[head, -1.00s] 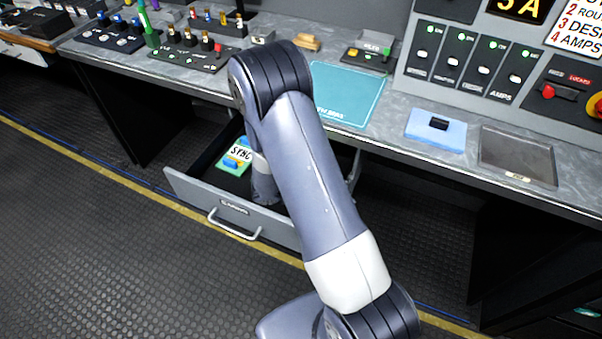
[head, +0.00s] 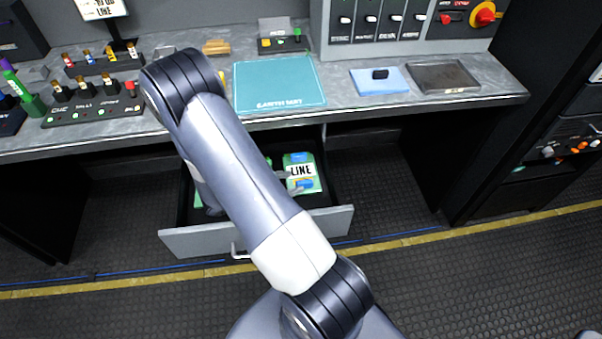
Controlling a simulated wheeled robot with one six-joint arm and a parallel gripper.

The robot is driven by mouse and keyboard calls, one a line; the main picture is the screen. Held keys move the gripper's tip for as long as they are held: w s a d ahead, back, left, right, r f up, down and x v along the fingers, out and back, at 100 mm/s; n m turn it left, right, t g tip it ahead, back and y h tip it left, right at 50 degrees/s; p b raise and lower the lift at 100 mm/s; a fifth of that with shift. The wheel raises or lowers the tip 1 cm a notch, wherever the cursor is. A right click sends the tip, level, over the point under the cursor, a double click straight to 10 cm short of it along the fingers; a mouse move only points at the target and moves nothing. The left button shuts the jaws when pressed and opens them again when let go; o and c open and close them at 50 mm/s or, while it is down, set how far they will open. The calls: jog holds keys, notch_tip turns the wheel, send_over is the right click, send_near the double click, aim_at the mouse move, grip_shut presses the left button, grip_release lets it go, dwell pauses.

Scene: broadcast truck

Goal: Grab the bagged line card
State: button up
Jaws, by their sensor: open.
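The line card (head: 308,184) is a green card with a white label reading LINE and blue parts. It lies in the right part of the open drawer (head: 190,241) under the counter. Whether it is bagged is too small to tell. My gripper (head: 293,182) reaches into the drawer from behind my arm, with its open fingertips at the card's left edge near the label. I cannot tell whether they touch it. My arm hides most of the gripper and the middle of the drawer.
A bit of another green item (head: 198,200) shows at the drawer's left side. Above, the counter holds a teal mat (head: 280,82), a blue pad (head: 380,81) with a black piece, a dark tray (head: 443,77) and switch boxes (head: 95,102). The floor in front is clear.

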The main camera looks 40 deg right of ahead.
aim_at(310, 180)
jog(key=x, duration=0.5)
jog(key=shift+s+d+f+p, duration=0.2)
jog(key=shift+s+p, duration=0.05)
jog(key=shift+p, duration=0.1)
